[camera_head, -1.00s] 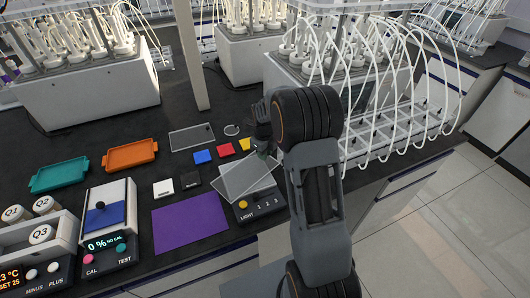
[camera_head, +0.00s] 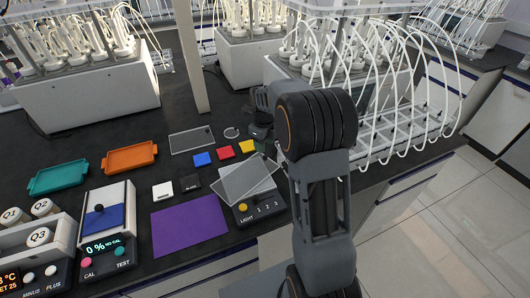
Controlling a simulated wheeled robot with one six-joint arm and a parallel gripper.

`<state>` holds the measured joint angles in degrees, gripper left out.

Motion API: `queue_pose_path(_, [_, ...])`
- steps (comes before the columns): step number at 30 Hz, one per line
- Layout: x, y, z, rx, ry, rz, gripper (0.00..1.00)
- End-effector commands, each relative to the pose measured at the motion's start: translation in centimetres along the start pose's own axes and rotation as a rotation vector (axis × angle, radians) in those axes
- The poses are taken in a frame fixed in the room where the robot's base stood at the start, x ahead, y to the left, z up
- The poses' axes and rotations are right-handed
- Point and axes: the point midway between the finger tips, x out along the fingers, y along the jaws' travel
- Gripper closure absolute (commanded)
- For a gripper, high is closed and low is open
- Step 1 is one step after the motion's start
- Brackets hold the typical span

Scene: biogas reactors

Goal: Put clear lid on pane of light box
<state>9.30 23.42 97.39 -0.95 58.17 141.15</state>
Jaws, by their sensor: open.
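The light box (camera_head: 258,209) stands right of the purple mat, with a yellow knob and buttons marked 1 2 3 on its front. A clear lid (camera_head: 238,182) lies over its pane, turned askew to the box, with its left corner sticking out past the box's left side. I cannot tell whether it lies fully flat. My gripper (camera_head: 261,132) is open and apart from the lid, behind its far edge. It is small, dark and partly hidden by my own arm.
Another clear plate (camera_head: 192,139) lies farther back, near a small round clear dish (camera_head: 232,133). A tubed reactor rack (camera_head: 385,130) stands close on the right.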

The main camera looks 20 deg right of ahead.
Motion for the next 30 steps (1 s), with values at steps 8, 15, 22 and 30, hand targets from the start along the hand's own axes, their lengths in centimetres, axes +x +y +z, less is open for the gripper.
queue_pose_path(8, [-4.3,0.0,0.1,0.000,-0.002,-0.002,0.54])
queue_pose_path(15, [-6.5,1.1,-0.6,-0.132,-0.015,-0.013,0.54])
queue_pose_path(22, [-9.8,6.2,-4.1,-0.808,-0.064,-0.097,0.54])
queue_pose_path(30, [-10.8,12.9,-9.9,-1.757,-0.043,-0.268,0.54])
